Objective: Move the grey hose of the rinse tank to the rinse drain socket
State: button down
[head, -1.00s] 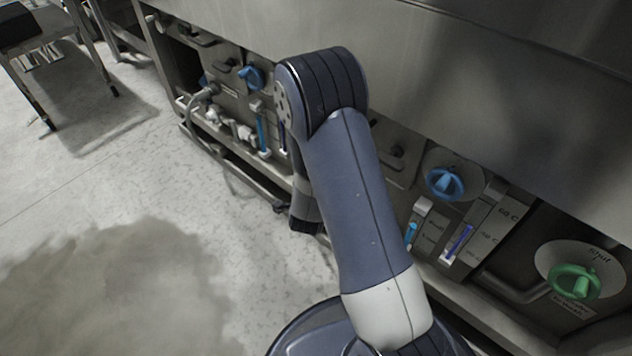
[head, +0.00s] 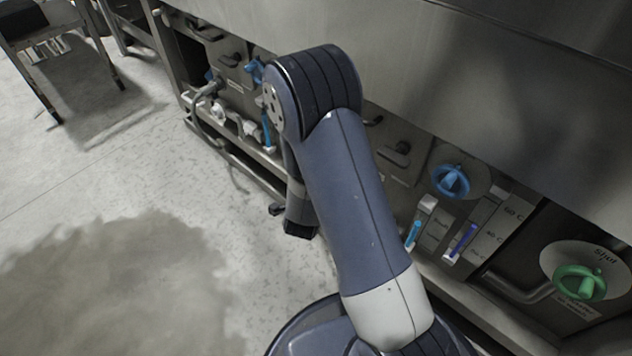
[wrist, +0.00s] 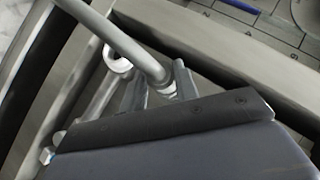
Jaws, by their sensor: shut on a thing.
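The grey hose (head: 195,112) leaves a fitting at the far left of the machine front and loops down over the low rail in the head view. Its lower stretch runs toward my arm, and its end is hidden there. In the wrist view the hose (wrist: 124,43) comes from the upper left and ends between my fingertips. My gripper (wrist: 160,86) is shut on it near this end. In the head view my arm covers most of the gripper. I cannot tell which socket is the rinse drain socket.
A steel rail (head: 250,168) runs low along the machine front. Blue valve (head: 450,181) and green valve (head: 579,283) handles stand out at the right, beside gauge tubes. A table (head: 60,35) stands at the far left. The floor left of my arm is clear.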

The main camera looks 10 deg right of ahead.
jog(key=shift+s+a, duration=0.45)
jog(key=shift+a, duration=0.2)
jog(key=shift+s+a, duration=0.25)
jog(key=shift+a, duration=0.05)
jog(key=shift+d, duration=0.1)
dwell(0.4)
